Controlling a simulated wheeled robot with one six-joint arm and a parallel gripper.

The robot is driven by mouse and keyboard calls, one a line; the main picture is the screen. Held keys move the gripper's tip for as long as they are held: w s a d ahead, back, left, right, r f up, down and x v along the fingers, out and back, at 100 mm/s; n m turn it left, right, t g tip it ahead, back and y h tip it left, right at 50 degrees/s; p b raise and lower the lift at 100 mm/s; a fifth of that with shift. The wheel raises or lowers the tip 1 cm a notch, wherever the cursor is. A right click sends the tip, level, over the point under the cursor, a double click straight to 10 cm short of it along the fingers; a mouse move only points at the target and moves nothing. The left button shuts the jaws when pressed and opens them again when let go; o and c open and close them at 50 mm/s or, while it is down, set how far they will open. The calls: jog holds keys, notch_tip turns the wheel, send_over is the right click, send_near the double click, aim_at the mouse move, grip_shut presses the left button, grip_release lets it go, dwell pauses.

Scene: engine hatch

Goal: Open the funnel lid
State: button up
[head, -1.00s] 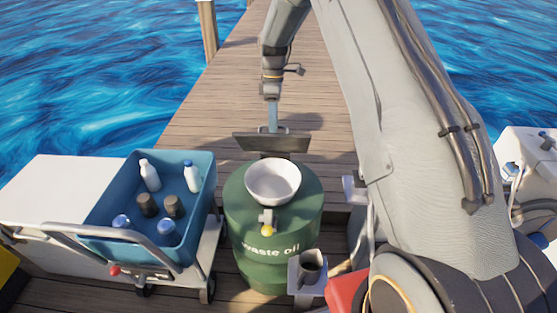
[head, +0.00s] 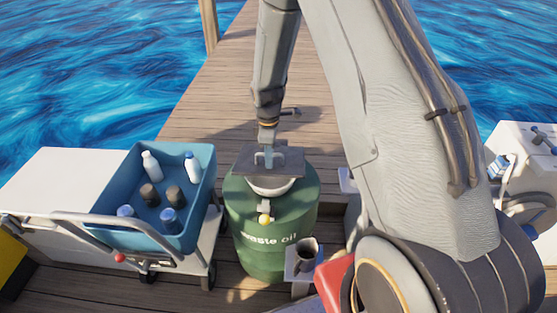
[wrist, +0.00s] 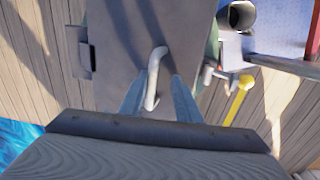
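The dark grey square funnel lid (head: 290,160) lies over the white funnel bowl (head: 270,188), whose front rim shows below it. The bowl sits on the green waste oil drum (head: 270,255). A pale bent handle (wrist: 154,75) stands on the lid's upper face in the wrist view. My gripper (wrist: 160,78) is at the handle, with its two blue-grey fingers apart, one on each side of it. A clear gap shows on the right. In the head view my gripper (head: 266,150) is low over the lid. A yellow-knobbed lever (head: 264,218) sticks out at the drum's front.
A blue bin (head: 205,205) with several bottles and cans stands on a cart at left. A small stand with a dark cup (head: 305,250) is right of the drum. White equipment (head: 515,160) is at far right. Open planks lie behind the drum; water flanks the dock.

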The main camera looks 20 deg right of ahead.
jog(key=shift+s+a+f+t+h+b, duration=0.15)
jog(key=shift+s+f+t+b, duration=0.2)
jog(key=shift+f+b, duration=0.65)
jog(key=shift+s+a+f+t+h+b, duration=0.15)
jog(key=shift+s+f+t+b, duration=0.2)
jog(key=shift+b, duration=1.1)
jog(key=r, duration=0.5)
jog(key=s+r, duration=0.1)
jog(key=r, duration=0.1)
jog(key=shift+s+a+r, duration=0.1)
jog(key=shift+a+r, duration=0.2)
jog(key=shift+r, duration=0.1)
jog(key=s+r+m, duration=0.4)
jog(key=s+m, duration=0.1)
jog(key=s, duration=0.3)
jog(key=shift+s+d+r+m+g+b, duration=0.2)
jog(key=shift+d+m+g+b, duration=0.1)
jog(key=shift+d, duration=0.15)
